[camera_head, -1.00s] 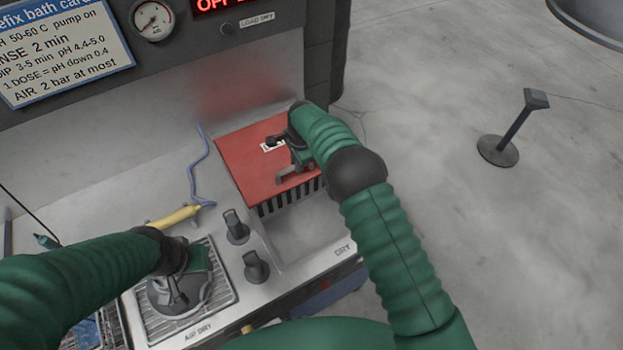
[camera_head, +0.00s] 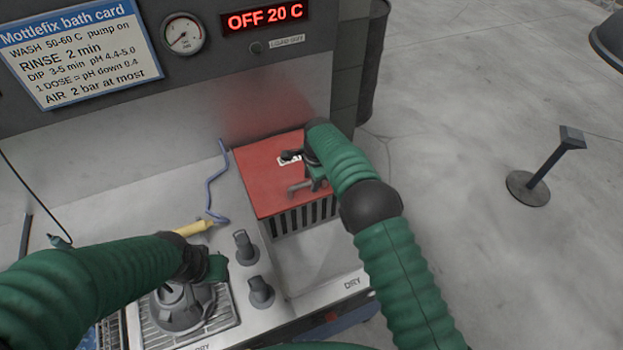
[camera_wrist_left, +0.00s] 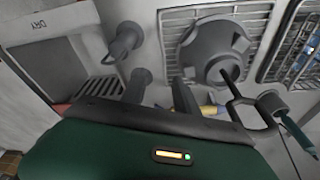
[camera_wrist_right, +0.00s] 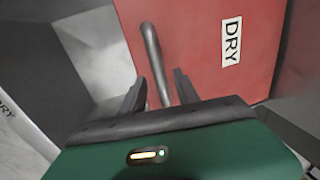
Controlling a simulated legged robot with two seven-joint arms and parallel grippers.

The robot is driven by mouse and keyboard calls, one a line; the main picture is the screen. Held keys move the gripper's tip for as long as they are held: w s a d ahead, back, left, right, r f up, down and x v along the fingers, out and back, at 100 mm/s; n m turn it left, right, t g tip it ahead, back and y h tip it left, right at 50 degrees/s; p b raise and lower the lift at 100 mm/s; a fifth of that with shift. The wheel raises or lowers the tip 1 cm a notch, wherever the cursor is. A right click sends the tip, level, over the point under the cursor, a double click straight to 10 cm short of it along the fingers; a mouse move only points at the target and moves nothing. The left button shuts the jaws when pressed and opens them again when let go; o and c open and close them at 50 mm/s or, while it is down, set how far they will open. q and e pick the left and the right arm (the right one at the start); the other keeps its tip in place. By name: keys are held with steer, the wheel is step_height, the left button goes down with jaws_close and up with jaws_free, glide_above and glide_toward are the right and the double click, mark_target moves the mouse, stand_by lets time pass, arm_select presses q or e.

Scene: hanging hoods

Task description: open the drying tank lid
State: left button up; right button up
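The drying tank lid (camera_head: 268,170) is a flat red panel with a grey bar handle (camera_head: 303,187), above a dark slotted front; it looks closed. In the right wrist view the lid (camera_wrist_right: 245,75) has a DRY label, and the handle (camera_wrist_right: 152,52) runs down between my fingers. My right gripper (camera_head: 305,172) is at the handle, fingers apart around it; contact is unclear. My left gripper (camera_head: 216,268) is above the rack at lower left. Its fingers are apart and empty in the left wrist view (camera_wrist_left: 160,90).
A grey hood-shaped part (camera_head: 182,308) sits on the wire rack beneath my left gripper. Two dark knobs (camera_head: 245,247) stand between the rack and the tank. A panel reads OFF 20 C (camera_head: 265,18).

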step_height(320, 180, up, 16)
steer(key=s+d+b, duration=0.1)
steer(key=s, duration=0.2)
steer(key=shift+r+b, duration=0.25)
steer(key=shift+b, duration=0.15)
steer(key=shift+d, duration=0.15)
steer(key=s+d+f+n, duration=0.3)
steer(key=s+d+n, duration=0.4)
steer(key=s+d, duration=0.5)
steer(key=s+d+f+n, duration=0.1)
steer(key=s+f+n, duration=0.1)
steer(key=s, duration=0.7)
steer(key=s+d+f+n, duration=0.1)
steer(key=s+f+n, duration=0.2)
steer(key=s, duration=0.6)
steer(key=shift+f+n+t+h, duration=0.3)
steer(key=shift+n+h, duration=0.1)
steer(key=shift+n, duration=0.6)
steer(key=shift+d, duration=0.15)
